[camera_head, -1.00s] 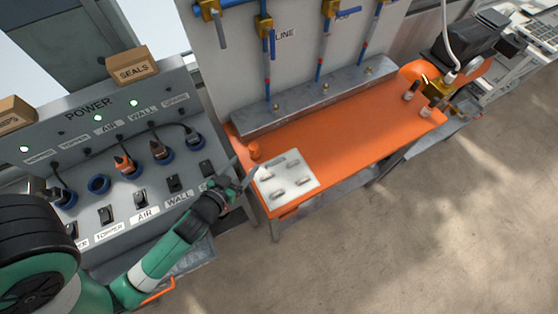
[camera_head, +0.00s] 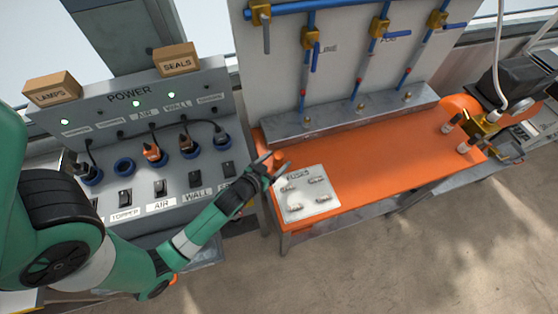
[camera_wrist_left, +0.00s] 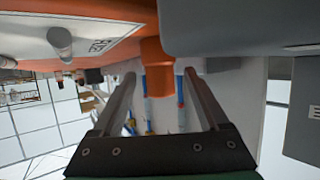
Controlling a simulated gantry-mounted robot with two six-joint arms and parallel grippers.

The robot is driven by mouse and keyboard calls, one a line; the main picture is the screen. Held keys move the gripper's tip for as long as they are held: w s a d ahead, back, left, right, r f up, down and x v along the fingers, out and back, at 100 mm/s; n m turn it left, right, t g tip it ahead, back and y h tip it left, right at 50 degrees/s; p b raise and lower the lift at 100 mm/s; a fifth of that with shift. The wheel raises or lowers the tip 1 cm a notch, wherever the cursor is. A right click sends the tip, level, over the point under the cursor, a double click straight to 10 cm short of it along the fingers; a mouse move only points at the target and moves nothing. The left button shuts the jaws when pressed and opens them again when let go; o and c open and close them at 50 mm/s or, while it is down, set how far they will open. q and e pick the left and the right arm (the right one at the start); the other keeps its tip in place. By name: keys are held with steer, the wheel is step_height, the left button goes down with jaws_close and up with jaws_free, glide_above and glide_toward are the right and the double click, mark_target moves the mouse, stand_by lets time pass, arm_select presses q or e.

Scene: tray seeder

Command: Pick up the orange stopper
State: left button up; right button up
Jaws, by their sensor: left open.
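The orange stopper (camera_head: 278,156) stands at the left end of the orange bench, beside the white plate with several small metal fittings. My left gripper (camera_head: 281,166) is right at the stopper, partly hiding it in the head view. In the left wrist view, which shows the scene upside down, the stopper (camera_wrist_left: 158,82) appears between the two open fingers (camera_wrist_left: 158,82), with a gap on each side. Its wide part is by the orange bench top and its narrower part points down the picture. The fingers do not grip it. My right gripper is not in view.
The grey power panel (camera_head: 150,120) with plugs and switches stands just left of the bench (camera_head: 390,160). A grey metal rail (camera_head: 350,112) and blue pipes with brass valves stand behind. The middle of the bench is clear. Boxes (camera_head: 176,58) sit on the panel.

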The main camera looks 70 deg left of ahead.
arm_select(q)
steer(key=shift+x, duration=1.2)
jaws_close()
steer(key=shift+r, duration=0.15)
